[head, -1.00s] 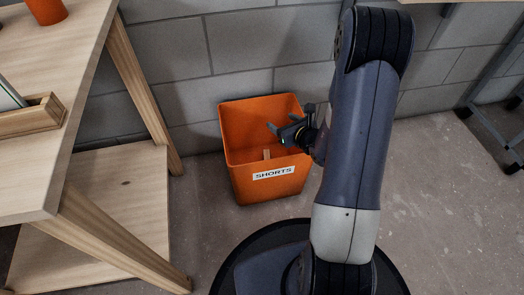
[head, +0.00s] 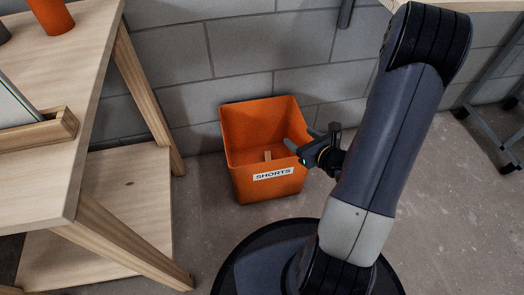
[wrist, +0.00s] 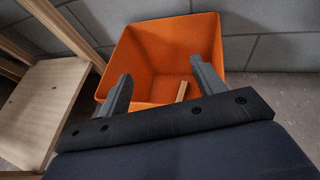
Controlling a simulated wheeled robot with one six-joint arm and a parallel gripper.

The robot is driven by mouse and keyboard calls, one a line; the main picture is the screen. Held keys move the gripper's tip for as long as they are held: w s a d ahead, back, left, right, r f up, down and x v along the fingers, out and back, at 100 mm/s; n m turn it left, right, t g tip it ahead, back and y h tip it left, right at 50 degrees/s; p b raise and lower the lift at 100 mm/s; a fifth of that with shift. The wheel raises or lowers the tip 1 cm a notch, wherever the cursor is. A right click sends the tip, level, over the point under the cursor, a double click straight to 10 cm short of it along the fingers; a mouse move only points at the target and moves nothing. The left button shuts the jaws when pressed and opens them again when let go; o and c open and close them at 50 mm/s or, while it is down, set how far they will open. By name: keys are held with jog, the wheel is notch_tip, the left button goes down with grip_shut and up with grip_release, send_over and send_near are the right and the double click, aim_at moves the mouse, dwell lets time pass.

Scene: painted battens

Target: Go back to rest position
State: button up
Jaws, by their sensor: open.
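My gripper (head: 300,150) is open and empty, at the right edge of the orange bin in the head view. In the wrist view my gripper (wrist: 158,82) shows two grey fingers spread apart with nothing between them. The orange bin (head: 257,190), labelled SHORTS, stands on the floor against the wall. It also fills the upper middle of the wrist view (wrist: 150,60). A short piece of pale wood (head: 267,155) is inside the bin, and it shows in the wrist view (wrist: 181,91) too.
A wooden table (head: 90,130) with a lower shelf (head: 120,215) stands at the left. An orange cup (head: 52,15) and a wooden holder (head: 45,130) are on its top. A grey block wall (head: 270,50) is behind the bin. A dark metal stand (head: 488,130) is at the right.

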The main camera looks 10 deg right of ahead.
jog(key=shift+w, duration=0.15)
jog(key=b+x, duration=0.4)
jog(key=x, duration=0.7)
jog(key=shift+r+p, duration=2)
jog(key=shift+r, duration=0.65)
jog(key=shift+f, duration=0.15)
